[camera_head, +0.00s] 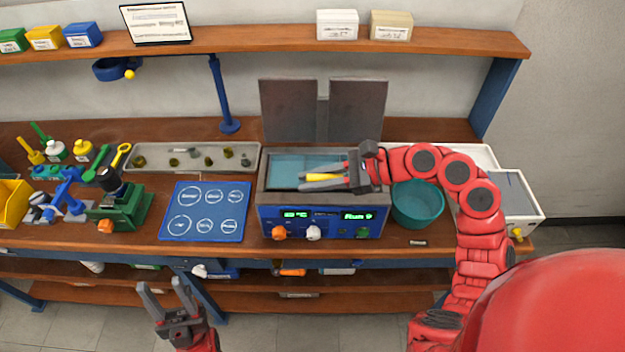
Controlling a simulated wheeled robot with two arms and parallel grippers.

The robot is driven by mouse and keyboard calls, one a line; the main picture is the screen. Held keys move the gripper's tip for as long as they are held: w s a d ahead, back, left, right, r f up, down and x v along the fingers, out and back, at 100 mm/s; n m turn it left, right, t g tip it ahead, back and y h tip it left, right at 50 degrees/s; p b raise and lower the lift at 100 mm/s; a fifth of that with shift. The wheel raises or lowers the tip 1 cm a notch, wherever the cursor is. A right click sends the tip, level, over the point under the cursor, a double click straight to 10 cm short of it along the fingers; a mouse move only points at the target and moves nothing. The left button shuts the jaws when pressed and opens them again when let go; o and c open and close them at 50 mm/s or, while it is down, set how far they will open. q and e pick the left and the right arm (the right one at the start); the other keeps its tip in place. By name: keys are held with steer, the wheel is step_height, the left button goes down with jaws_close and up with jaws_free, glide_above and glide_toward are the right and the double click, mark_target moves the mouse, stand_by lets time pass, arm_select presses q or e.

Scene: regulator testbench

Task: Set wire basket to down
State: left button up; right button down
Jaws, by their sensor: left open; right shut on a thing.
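A water bath (265,195) with a blue front panel and lit green displays stands at the middle of the bench, its twin grey lid panels (357,110) raised behind it. My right gripper (308,179) reaches over the bath opening from the right. It is shut on a yellow handle (326,178), which lies between its grey fingers above the blue water (290,170). The wire basket itself cannot be made out; the gripper covers part of the opening. My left gripper (163,285) is open and empty, low in front of the bench.
A teal bowl (418,206) stands right of the bath, under my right arm. A blue mat with circles (205,211) and a grey tray of small parts (215,148) lie to the left. A green device (122,210) and a white bin (515,205) flank the bench.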

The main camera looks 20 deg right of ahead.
step_height(320, 180, down, 7)
steer(key=b, duration=0.9)
steer(key=c, duration=0.8)
jaws_free()
steer(key=shift+r, duration=0.1)
steer(key=shift+d, duration=0.1)
